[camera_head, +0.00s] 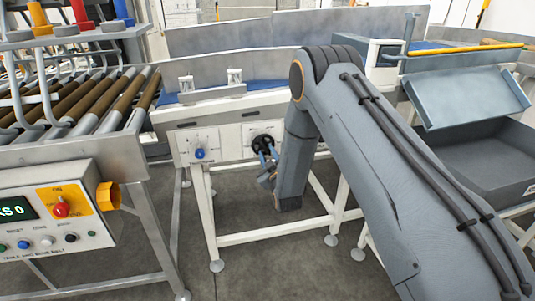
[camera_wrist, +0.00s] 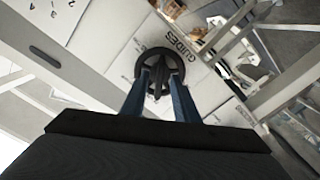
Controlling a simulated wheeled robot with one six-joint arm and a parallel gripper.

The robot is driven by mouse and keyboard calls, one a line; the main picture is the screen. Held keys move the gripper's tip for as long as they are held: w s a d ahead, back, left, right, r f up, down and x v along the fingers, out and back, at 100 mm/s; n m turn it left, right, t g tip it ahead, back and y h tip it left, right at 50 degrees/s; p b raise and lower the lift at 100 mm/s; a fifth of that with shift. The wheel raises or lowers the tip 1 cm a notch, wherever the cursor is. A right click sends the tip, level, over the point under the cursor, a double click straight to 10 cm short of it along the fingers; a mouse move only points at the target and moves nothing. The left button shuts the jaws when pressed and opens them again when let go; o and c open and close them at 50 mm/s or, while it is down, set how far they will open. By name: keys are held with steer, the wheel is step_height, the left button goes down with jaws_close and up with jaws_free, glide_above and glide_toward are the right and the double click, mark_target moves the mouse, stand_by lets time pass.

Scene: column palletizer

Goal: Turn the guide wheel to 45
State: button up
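The guide wheel (camera_head: 262,141) is a small black handwheel on the white front panel under the blue belt. In the wrist view the wheel (camera_wrist: 143,62) is a dark ring with a hub, beside the printed word GUIDES. My gripper (camera_head: 267,157) is in front of the wheel, below and right of it in the head view. In the wrist view my gripper's two blue fingers (camera_wrist: 160,76) stand apart, pointing at the wheel, with its dark middle between their tips. I cannot tell whether the fingers touch it. The scale marks and the wheel's setting are not readable.
A blue knob (camera_head: 199,154) sits on the same panel, left of the wheel. A roller conveyor (camera_head: 85,105) and a control box with a red switch (camera_head: 61,209) stand at the left. A grey bin (camera_head: 480,160) is at the right. White frame legs (camera_head: 205,215) stand below the panel.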

jaws_close()
steer(key=shift+m, duration=0.4)
steer(key=m+b, duration=0.2)
steer(key=m, duration=0.2)
steer(key=shift+m, duration=0.3)
steer(key=m+b, duration=0.2)
steer(key=m, duration=0.3)
steer(key=shift+a, duration=0.1)
steer(key=shift+m, duration=0.3)
